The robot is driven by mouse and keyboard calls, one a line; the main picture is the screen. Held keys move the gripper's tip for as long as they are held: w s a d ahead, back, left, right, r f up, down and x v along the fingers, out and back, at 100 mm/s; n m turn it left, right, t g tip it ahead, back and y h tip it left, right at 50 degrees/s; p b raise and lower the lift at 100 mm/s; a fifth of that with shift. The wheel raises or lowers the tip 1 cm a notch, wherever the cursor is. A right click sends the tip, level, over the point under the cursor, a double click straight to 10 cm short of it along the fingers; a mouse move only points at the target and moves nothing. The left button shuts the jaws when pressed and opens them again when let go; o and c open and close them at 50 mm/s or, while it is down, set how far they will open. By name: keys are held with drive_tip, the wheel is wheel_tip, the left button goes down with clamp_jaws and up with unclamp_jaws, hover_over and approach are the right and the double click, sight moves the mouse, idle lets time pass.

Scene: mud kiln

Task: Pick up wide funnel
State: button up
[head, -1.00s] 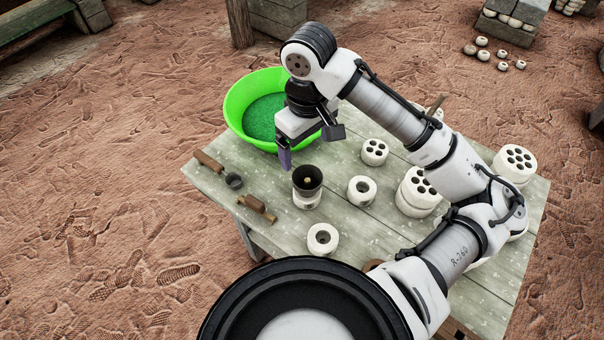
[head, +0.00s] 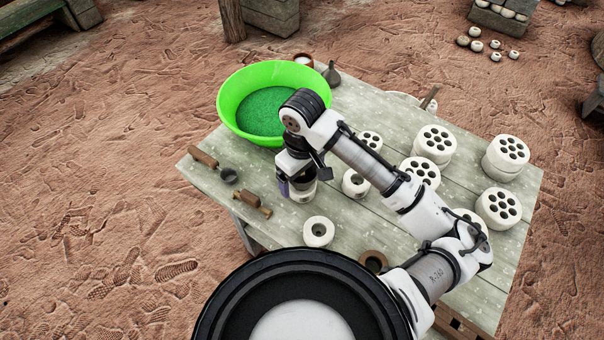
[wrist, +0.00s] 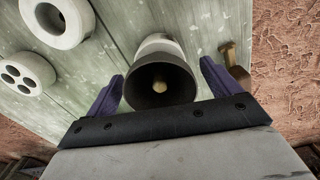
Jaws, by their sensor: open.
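The wide funnel (wrist: 158,84) is a dark, bell-shaped cup with a pale plug-like centre. In the wrist view it lies between the two purple fingers of my open gripper (wrist: 160,88), with a gap at each side. It sits on a white cylindrical piece (wrist: 158,43) on the table. In the head view my gripper (head: 297,190) is right over the funnel and hides most of it; only the white piece (head: 304,196) below shows clearly.
A green basin (head: 226,112) stands behind my gripper on the table (head: 345,225). A white ring (head: 318,232) stands in front, and several white holed cylinders (head: 435,143) stand to the right. Wooden-handled tools (head: 252,204) lie at the left edge.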

drive_tip(key=shift+f, duration=0.25)
drive_tip(key=c, duration=0.8)
drive_tip(key=shift+r, duration=0.15)
